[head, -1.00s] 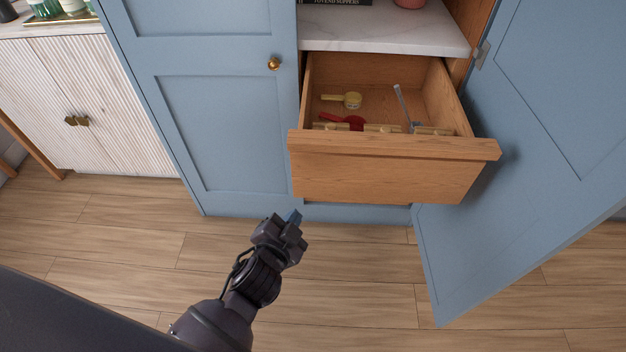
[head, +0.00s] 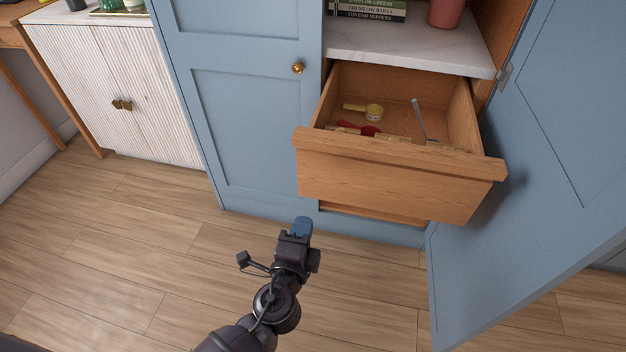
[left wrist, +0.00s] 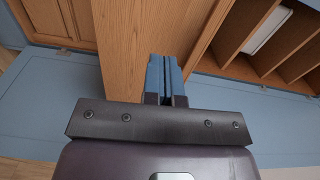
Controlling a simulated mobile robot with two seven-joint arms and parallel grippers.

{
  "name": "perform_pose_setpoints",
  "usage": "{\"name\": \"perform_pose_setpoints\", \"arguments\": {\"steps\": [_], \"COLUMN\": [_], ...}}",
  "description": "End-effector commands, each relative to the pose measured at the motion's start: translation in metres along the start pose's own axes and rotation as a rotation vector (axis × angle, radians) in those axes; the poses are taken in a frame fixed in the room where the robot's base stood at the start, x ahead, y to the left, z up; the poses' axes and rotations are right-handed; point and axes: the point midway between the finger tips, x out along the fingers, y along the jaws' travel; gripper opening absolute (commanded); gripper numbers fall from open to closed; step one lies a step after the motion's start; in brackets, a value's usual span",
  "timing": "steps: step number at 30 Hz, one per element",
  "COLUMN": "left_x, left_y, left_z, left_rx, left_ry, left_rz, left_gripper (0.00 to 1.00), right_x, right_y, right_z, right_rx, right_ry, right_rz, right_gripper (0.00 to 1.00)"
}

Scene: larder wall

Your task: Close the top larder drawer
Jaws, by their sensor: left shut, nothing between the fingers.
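The top larder drawer (head: 395,178) is a wooden drawer pulled open under the white marble shelf. Inside it lie a yellow measuring cup (head: 373,112), a red scoop (head: 368,130) and a grey-handled utensil (head: 418,118). My left gripper (head: 303,226) is shut and empty, in front of and below the drawer's left end in the head view. In the left wrist view its blue fingertips (left wrist: 165,75) are together, with a wooden drawer front (left wrist: 135,40) beyond them; I cannot tell whether they touch it. My right gripper is not in view.
The blue larder door (head: 530,170) stands open on the right, close to the drawer's right end. A closed blue door (head: 245,135) with a brass knob is on the left. A white ribbed cabinet (head: 120,90) stands further left. The wooden floor (head: 150,240) is clear.

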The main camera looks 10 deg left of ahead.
Motion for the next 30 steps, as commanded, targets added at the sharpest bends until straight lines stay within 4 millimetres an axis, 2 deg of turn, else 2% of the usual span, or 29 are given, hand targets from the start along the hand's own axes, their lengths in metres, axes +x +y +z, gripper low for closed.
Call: {"name": "perform_pose_setpoints", "arguments": {"steps": [5,8,24,30], "left_x": [0.005,0.015,0.104,0.128], "left_y": [-0.003,-0.004,-0.004,-0.003], "left_z": [0.000,0.000,0.000,0.000], "left_rx": [0.052,0.052,0.049,0.048], "left_ry": [0.000,0.000,0.000,0.000], "left_rz": [-0.015,-0.016,-0.014,-0.012], "left_gripper": [0.00,0.00,0.00,0.00], "right_x": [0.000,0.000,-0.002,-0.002], "right_y": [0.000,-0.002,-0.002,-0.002], "right_z": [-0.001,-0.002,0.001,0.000], "right_rx": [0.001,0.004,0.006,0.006], "right_ry": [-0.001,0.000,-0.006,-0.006], "right_rz": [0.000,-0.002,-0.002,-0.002], "right_gripper": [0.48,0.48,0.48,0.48]}}
